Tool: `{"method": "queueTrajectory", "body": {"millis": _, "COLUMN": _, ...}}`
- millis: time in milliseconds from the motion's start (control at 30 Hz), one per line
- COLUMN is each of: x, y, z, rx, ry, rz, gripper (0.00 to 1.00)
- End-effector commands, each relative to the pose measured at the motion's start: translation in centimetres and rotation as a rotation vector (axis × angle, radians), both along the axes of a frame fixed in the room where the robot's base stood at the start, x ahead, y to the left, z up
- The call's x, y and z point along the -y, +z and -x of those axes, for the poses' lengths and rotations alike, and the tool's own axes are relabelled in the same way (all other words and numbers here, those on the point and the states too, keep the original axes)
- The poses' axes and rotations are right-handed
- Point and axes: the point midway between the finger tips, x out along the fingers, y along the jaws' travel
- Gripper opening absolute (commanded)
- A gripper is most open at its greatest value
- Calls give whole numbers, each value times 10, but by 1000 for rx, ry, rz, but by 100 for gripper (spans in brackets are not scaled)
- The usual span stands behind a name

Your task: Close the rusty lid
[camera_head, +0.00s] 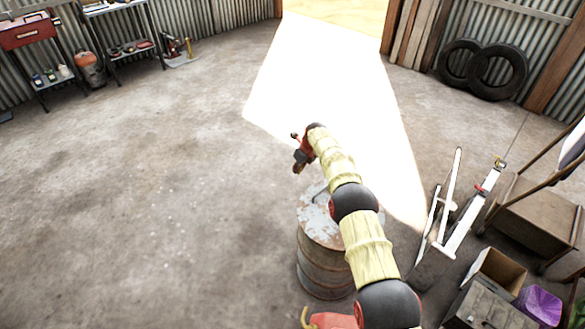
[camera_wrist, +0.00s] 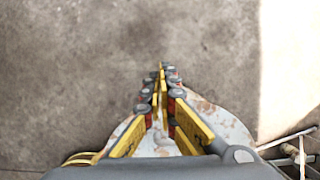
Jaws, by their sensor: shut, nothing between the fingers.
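A rusty metal drum (camera_head: 322,268) stands on the floor at the lower middle of the head view. Its rusty lid (camera_head: 314,222), pale with brown patches, shows at the drum's top, partly hidden behind my arm. I cannot tell whether it sits flush on the rim. In the wrist view the lid (camera_wrist: 232,128) shows behind and beside the fingers. My gripper (camera_head: 298,156) is over the far side of the drum in the head view. In the wrist view my gripper (camera_wrist: 161,72) is shut and empty, its fingertips past the lid's edge over bare floor.
To the right are a white metal frame (camera_head: 466,222), a cardboard box (camera_head: 497,270) and a wooden cabinet (camera_head: 537,215). Tyres (camera_head: 498,72) lean on the back wall. Shelves (camera_head: 130,45) stand at the back left. The floor left of the drum is clear.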

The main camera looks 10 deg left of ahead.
Motion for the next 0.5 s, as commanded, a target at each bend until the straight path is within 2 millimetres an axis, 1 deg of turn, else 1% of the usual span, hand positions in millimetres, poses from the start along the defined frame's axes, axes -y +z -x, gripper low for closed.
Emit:
{"method": "queueTrajectory", "body": {"millis": 33, "x": -5, "y": 0, "z": -3, "rx": 4, "ry": 2, "rz": -1, "gripper": 0}}
{"method": "queueTrajectory", "body": {"millis": 200, "x": -13, "y": 11, "z": -9, "rx": 1, "ry": 3, "rz": 0, "gripper": 0}}
{"method": "queueTrajectory", "body": {"millis": 500, "x": -19, "y": 22, "z": -12, "rx": 1, "ry": 1, "rz": 1, "gripper": 0}}
